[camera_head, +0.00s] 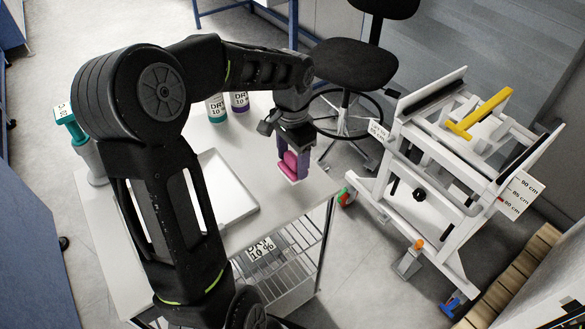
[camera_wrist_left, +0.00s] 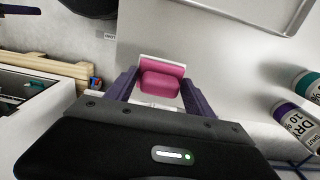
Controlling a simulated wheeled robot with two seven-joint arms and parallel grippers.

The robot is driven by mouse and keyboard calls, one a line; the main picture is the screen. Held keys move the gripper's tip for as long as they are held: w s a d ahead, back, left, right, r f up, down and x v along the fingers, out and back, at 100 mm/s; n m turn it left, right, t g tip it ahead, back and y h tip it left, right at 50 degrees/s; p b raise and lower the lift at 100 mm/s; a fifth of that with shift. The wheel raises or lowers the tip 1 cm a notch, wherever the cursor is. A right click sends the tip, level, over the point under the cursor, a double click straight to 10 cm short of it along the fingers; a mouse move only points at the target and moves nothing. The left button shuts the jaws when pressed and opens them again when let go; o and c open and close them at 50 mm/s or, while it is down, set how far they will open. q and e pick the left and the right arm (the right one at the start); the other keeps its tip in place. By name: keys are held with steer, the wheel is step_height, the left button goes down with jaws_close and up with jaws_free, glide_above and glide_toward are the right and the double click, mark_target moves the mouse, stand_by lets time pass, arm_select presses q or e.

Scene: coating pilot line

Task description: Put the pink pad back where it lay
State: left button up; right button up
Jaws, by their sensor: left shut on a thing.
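The pink pad (camera_head: 289,164) is between the purple fingers of my left gripper (camera_head: 292,160), near the right end of the grey-white table in the head view. The pad also shows in the left wrist view (camera_wrist_left: 160,84), with a pale strip along its edges. The left gripper is shut on it, fingers on either side. The table top (camera_wrist_left: 215,75) lies beneath; I cannot tell whether the pad touches it. My right gripper is not in view.
A shallow white tray (camera_head: 247,207) lies left of the pad, partly behind my arm. A teal-marked bottle (camera_head: 215,110) and a purple-marked bottle (camera_head: 239,103) stand at the back. A black chair (camera_head: 352,62) and a white wheeled frame (camera_head: 425,180) stand beyond the table.

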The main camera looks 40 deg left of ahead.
mark_target(293, 170)
arm_select(q)
steer(key=shift+f, duration=1.85)
steer(key=shift+f, duration=0.1)
steer(key=o, duration=1.6)
step_height(293, 170, up, 12)
steer(key=shift+r, duration=0.15)
